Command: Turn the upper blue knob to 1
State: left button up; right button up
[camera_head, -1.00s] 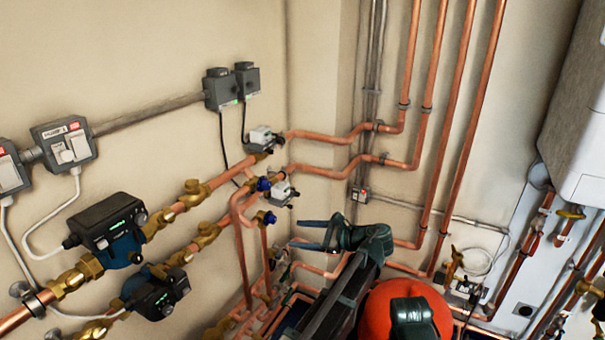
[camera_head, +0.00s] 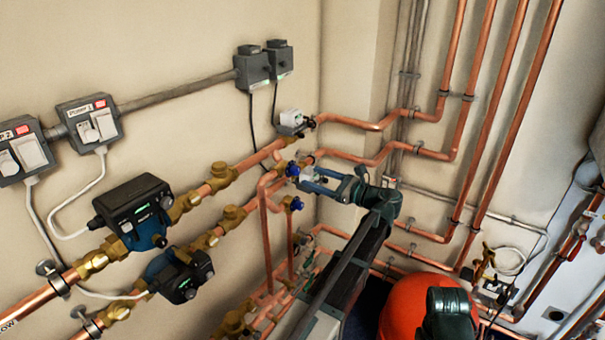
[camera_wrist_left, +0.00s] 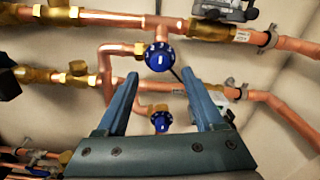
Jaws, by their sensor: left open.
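The upper blue knob (camera_head: 292,168) sits on the copper pipework at the wall. In the left wrist view the upper knob (camera_wrist_left: 159,57) faces me, just beyond and between the fingertips. It has a white mark at its middle and small white marks around its rim, too small to read. The lower blue knob (camera_head: 296,203) sits below it and also shows in the left wrist view (camera_wrist_left: 161,121), lower between the fingers. My left gripper (camera_head: 306,177) is open and empty, its blue fingers pointing at the upper knob. The left wrist view shows both fingertips (camera_wrist_left: 159,78) apart from it.
Copper pipes (camera_head: 345,122) run behind and above the gripper. A white-topped valve actuator (camera_head: 291,119) is above the knob. Two dark pump heads (camera_head: 134,206) are at left. A red tank (camera_head: 405,300) stands below my arm.

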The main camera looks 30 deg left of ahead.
aim_at(298, 172)
pick_arm(q)
jog(key=shift+w+a, duration=0.2)
jog(key=shift+a, duration=2.45)
grip_shut()
